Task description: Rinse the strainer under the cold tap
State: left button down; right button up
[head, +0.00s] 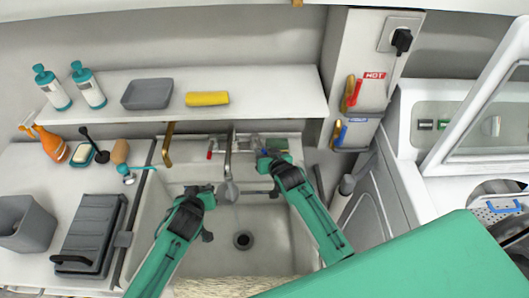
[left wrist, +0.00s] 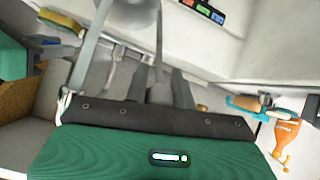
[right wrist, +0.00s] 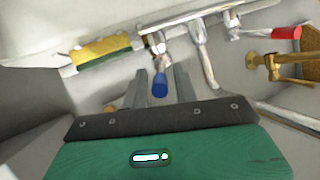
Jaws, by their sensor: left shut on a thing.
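The grey strainer (head: 229,191) has a round bowl, just under the tap spout (head: 229,158) over the sink. My left gripper (head: 208,189) is shut on its thin handle, which runs up from the fingers in the left wrist view (left wrist: 158,50). My right gripper (head: 266,163) is at the right side of the tap. In the right wrist view the blue cold tap handle (right wrist: 160,86) lies between its two fingers, with a gap visible at each side. The red handle (head: 210,151) is at the left of the tap. I see no clear water stream.
A yellow and green sponge (right wrist: 102,50) sits behind the blue handle. Brass fittings (right wrist: 268,62) stand near the red handle. A shelf (head: 290,97) with bottles runs above the sink. The sink basin (head: 270,235) is mostly clear around its drain.

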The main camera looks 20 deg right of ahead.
grip_shut()
jog(key=shift+a, duration=0.1)
jog(key=shift+a+r+m+h, duration=0.1)
jog(key=shift+a+m+h, duration=0.25)
jog(key=shift+m+h, duration=0.2)
jog(key=shift+o, duration=1.1)
grip_release()
